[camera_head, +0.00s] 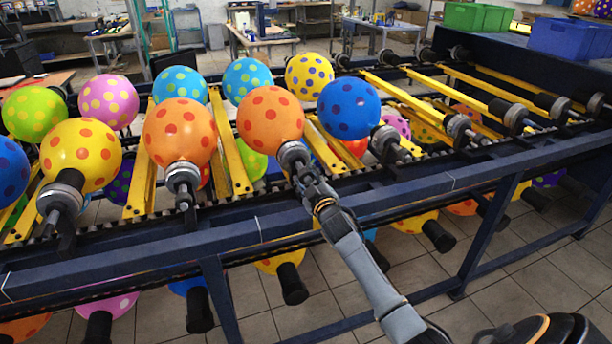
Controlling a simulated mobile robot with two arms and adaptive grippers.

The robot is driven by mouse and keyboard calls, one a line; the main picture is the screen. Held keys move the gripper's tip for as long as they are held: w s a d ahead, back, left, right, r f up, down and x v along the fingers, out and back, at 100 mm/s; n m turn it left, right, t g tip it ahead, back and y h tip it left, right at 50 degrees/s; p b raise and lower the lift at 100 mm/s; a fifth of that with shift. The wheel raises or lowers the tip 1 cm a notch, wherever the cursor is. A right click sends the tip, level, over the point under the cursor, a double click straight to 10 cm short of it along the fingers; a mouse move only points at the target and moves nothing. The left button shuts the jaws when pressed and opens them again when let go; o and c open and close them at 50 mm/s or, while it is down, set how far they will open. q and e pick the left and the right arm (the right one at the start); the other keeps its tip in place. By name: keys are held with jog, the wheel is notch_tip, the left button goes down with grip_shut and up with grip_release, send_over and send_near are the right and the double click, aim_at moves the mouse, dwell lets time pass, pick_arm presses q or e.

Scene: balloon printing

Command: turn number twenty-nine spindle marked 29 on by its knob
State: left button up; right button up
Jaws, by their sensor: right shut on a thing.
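A dark spindle (291,153) on the front side of the rack carries an orange balloon with red dots (270,119). My right gripper (303,170) reaches up from the lower right and is shut on the knob end of this spindle. The knob itself is mostly hidden by the fingers. No number can be read on the spindle, so I cannot tell whether it is marked 29. My left gripper is not in view.
Neighbouring spindles hold another orange balloon (180,132) to the left and a blue balloon (349,108) to the right. Empty spindles (512,114) line the right side. The rack's blue front rail (245,230) runs below my gripper.

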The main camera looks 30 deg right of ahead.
jog(key=shift+m, duration=0.6)
jog(key=o, duration=1.2)
jog(key=v, duration=1.2)
jog(key=shift+f, duration=0.1)
